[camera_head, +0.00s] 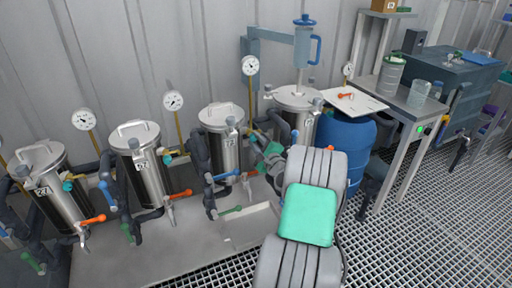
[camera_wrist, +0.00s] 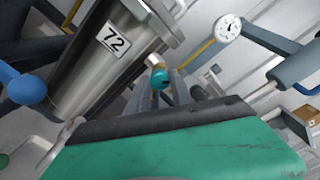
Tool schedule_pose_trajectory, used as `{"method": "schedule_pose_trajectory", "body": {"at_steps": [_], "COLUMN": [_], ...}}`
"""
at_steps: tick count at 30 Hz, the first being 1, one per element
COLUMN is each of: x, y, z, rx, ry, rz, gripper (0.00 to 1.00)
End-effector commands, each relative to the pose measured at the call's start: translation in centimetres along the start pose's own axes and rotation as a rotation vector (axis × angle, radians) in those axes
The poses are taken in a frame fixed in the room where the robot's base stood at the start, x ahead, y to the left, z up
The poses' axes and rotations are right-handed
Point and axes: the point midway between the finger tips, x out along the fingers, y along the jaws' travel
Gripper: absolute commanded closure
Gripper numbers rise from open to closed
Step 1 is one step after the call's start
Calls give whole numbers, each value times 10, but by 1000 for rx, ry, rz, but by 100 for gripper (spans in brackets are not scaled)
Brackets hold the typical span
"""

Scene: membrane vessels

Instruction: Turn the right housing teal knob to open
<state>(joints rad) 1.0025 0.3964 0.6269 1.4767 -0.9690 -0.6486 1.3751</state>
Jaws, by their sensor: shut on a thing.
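The right housing, a steel vessel with a "72" label (camera_wrist: 105,60), fills the upper left of the wrist view. It appears to be the vessel (camera_head: 221,135) left of my gripper in the head view. The teal knob (camera_wrist: 160,77) shows near the centre of the wrist view, at the vessel's side, with a pale collar behind it. My gripper (camera_wrist: 167,88) is at the knob, its grey fingers closed on it. Its tip is partly hidden by my wrist's green cover. In the head view my gripper (camera_head: 262,145) reaches in beside the vessel; the knob is hard to make out there.
More steel vessels (camera_head: 136,165) with coloured valve handles stand in a row to the left. Another steel tank (camera_head: 297,105) stands behind my arm. A blue barrel (camera_head: 357,150) and a bench (camera_head: 405,102) are to the right. Dark pipes and a gauge (camera_wrist: 228,27) are close by.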

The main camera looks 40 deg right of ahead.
Motion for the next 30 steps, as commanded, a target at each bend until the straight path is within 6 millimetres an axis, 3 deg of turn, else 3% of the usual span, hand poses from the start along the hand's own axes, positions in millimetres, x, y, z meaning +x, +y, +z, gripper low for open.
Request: {"method": "schedule_pose_trajectory", "body": {"at_steps": [30], "x": [0], "y": [4], "z": [-3], "rx": [-958], "ry": [0], "rz": [-2], "gripper": [100]}}
